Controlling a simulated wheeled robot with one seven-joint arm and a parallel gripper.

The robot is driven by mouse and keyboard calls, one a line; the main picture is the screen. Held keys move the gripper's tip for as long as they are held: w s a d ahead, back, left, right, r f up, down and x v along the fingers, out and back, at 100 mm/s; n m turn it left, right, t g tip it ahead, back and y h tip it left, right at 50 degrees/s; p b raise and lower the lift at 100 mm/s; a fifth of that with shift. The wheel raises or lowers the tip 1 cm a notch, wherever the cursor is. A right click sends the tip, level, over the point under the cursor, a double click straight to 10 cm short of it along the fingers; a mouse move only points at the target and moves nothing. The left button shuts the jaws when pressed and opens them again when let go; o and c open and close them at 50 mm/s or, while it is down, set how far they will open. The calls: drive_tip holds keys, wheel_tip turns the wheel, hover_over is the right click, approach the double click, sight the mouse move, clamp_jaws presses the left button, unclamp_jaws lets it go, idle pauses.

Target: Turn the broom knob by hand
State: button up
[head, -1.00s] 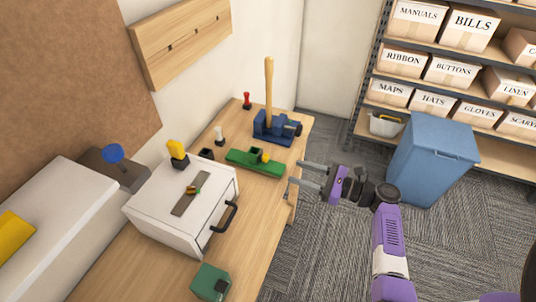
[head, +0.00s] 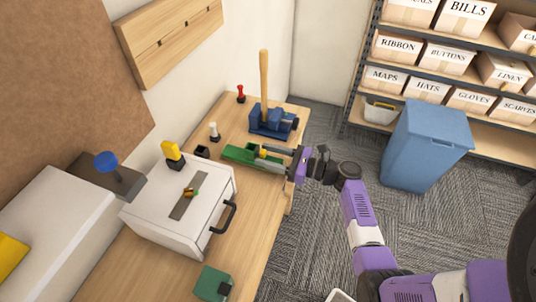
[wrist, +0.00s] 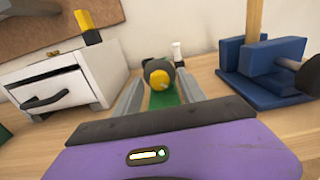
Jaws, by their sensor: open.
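A wooden broom handle (head: 264,85) stands upright in a blue clamp-like holder (head: 268,122) at the far end of the bench. A dark round knob (head: 295,124) is on the holder's right side. In the wrist view the blue holder (wrist: 262,75) and its knob (wrist: 309,76) are at the right, outside my fingers. My gripper (head: 262,156) is open at a nearer green fixture (head: 238,153). In the wrist view its fingers (wrist: 159,98) lie either side of that fixture's dark, yellow-centred knob (wrist: 158,74). I cannot tell whether they touch it.
A white drawer unit (head: 180,215) with a black handle stands nearer on the bench. A white-topped peg (head: 214,132), a red peg (head: 240,94) and a green box (head: 212,284) are also there. A blue bin (head: 425,145) stands on the carpet before box-filled shelves.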

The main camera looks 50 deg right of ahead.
drive_tip(key=shift+c, duration=0.2)
clamp_jaws()
drive_tip(key=shift+f+n+b, duration=0.15)
drive_tip(key=shift+n+b, duration=0.55)
drive_tip(key=shift+n, duration=0.9)
drive_tip(key=shift+o, duration=0.2)
unclamp_jaws()
drive_tip(key=shift+s, duration=0.1)
